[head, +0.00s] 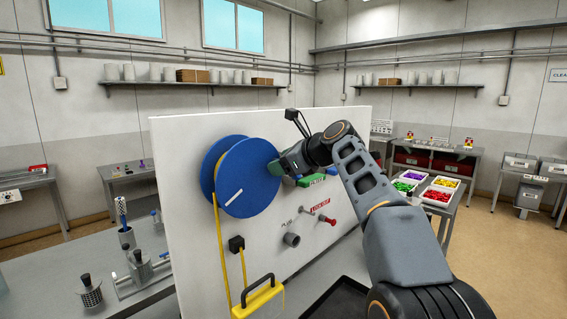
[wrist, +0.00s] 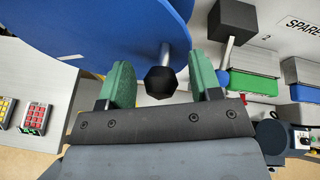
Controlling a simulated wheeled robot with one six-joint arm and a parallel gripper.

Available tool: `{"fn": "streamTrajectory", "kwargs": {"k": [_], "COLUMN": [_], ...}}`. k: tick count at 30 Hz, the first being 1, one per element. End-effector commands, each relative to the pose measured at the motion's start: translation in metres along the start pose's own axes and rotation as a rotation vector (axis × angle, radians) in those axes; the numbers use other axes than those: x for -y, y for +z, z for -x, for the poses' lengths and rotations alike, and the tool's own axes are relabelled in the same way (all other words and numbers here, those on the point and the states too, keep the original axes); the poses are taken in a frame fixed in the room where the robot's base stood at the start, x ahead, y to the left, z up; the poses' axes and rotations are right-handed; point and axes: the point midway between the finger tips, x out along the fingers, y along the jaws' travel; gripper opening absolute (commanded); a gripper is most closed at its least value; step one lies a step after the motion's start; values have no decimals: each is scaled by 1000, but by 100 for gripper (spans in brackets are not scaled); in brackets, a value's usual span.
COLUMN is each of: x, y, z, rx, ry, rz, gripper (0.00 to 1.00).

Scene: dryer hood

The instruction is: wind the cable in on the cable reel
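The cable reel (head: 240,180) is a large blue disc on the upper left of a white panel, with a short white line on its face. It also fills the top left of the wrist view (wrist: 90,30). A yellow cable (head: 220,245) hangs from its left side towards a yellow piece with a black handle (head: 258,298). A black knob on a grey stem (wrist: 161,82) stands out by the reel. My gripper (wrist: 161,84) has green fingers, open on either side of the knob with gaps. In the head view my gripper (head: 278,167) hides the knob.
The white panel (head: 330,125) also carries a grey round fitting (head: 291,240), a red knob (head: 330,221) and a black block (head: 236,243). A black block on a stem (wrist: 232,20) stands right of my fingers, near a green-fronted unit (wrist: 253,84).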

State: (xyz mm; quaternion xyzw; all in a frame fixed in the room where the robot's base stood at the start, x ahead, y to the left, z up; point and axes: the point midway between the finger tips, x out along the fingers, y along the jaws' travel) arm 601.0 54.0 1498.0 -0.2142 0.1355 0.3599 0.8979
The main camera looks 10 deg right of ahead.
Motion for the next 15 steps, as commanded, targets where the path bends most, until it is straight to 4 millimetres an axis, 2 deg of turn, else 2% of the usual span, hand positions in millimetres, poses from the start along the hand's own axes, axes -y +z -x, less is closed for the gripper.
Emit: {"fn": "streamTrajectory", "kwargs": {"k": [8,11,15], "x": [1,1,1], "y": [-1,-1,-1], "z": [6,20,48], "rx": [0,1,1], "ry": [-3,-4,-6], "rz": [0,1,0], "gripper": [58,58,58]}}
